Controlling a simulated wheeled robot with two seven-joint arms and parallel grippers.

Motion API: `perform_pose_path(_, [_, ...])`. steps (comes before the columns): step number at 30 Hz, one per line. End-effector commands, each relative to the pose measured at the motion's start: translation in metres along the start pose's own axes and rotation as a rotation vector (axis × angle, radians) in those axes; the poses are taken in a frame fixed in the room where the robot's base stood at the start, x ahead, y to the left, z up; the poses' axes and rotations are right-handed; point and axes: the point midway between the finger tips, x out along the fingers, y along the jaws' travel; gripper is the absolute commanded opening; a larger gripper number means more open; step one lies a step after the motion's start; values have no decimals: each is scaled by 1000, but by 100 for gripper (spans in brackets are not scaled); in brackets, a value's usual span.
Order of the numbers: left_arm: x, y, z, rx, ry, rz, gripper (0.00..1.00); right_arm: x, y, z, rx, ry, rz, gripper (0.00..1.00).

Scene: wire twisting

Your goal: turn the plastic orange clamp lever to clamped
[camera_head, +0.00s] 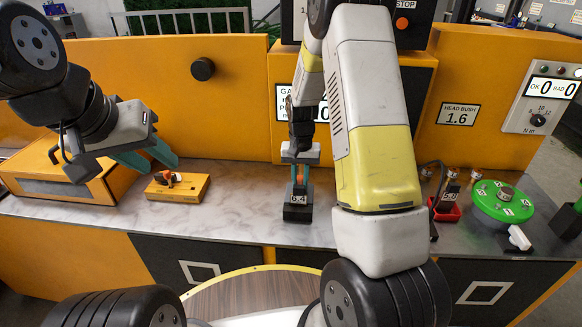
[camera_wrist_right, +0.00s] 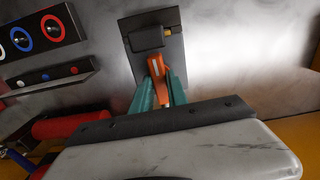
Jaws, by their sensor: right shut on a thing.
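The orange clamp lever (camera_wrist_right: 156,68) shows between the teal fingers of my right gripper (camera_wrist_right: 158,88) in the right wrist view. It points from a black clamp block (camera_wrist_right: 148,40) back toward the gripper and leans slightly. My right gripper (camera_head: 299,180) is shut on the lever, just above the black block labelled 6.4 (camera_head: 297,213) in the head view. There the fingers hide most of the lever.
The yellow block carries a small orange and black part. A red tray (camera_head: 444,211) and a green round dial fixture (camera_head: 502,201) stand on the right of the marble bench (camera_head: 245,215). A red cylinder (camera_wrist_right: 72,124) lies beside the right gripper in the wrist view.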

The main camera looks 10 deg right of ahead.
Motion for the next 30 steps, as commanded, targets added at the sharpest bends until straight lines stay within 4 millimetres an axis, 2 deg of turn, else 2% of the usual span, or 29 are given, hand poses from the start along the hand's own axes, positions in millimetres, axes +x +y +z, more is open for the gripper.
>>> perform_pose_path(19, [0, 0, 0, 0, 0, 0, 36, -1, 0, -1, 50, 3, -1, 0])
perform_pose_path(20, [0, 0, 0, 0, 0, 0, 36, -1, 0, -1, 50, 3, -1, 23])
perform_pose_path(23, [0, 0, 0, 0, 0, 0, 36, -1, 0, -1, 50, 3, -1, 41])
perform_pose_path(30, [0, 0, 0, 0, 0, 0, 36, 0, 0, 0, 48, 1, 0, 41])
